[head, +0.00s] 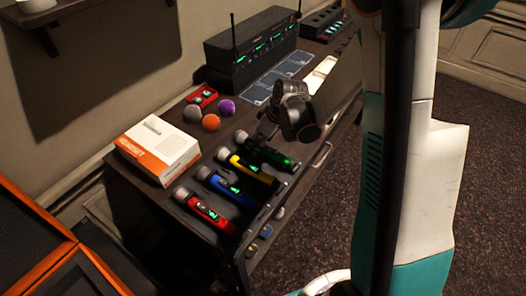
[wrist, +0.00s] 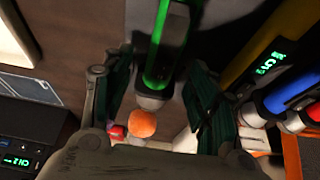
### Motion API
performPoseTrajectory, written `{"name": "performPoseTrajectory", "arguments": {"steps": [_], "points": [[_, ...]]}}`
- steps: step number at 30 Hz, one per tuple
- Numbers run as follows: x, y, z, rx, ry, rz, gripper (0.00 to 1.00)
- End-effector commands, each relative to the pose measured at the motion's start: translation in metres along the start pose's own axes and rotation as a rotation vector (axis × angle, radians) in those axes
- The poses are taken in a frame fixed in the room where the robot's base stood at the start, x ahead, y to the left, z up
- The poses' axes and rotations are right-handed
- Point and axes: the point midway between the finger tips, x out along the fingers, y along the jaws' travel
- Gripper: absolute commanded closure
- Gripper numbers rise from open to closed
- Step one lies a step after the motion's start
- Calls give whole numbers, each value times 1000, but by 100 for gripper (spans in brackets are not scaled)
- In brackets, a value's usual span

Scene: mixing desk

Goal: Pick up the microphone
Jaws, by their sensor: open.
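Several handheld microphones lie in a row near the desk's front side in the head view: red-banded (head: 206,210), blue (head: 229,186), yellow (head: 250,171) and dark with a green-lit display (head: 266,153). Which one the task means is not shown. My gripper (head: 271,121) is just above and behind the green-lit microphone in the head view. In the wrist view my gripper (wrist: 160,82) is open. The green-lit microphone (wrist: 158,45) appears between its fingers, its grey head (wrist: 149,103) towards the palm side of the picture. I cannot tell whether a finger touches it.
A white and orange box (head: 158,148) stands left of the microphones. Orange (head: 211,122), purple (head: 225,107) and grey (head: 192,113) foam balls lie behind them. A black receiver (head: 252,52) with antennas stands at the back. The blue microphone (wrist: 290,92) is close on the right in the wrist view.

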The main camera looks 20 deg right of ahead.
Motion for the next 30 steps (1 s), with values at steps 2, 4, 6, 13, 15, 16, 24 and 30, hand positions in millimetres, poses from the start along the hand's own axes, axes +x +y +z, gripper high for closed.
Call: {"name": "performPoseTrajectory", "arguments": {"steps": [2,4,6,13,15,16,24,30], "points": [[16,0,1,-2,0,-1,47],[24,0,1,-2,1,0,47],[27,0,0,-2,1,0,47],[26,0,0,-1,1,0,54],[26,0,0,-1,1,0,70],[26,0,0,-1,1,0,76],[26,0,0,-1,1,0,96],[20,0,-2,-1,1,0,96]]}}
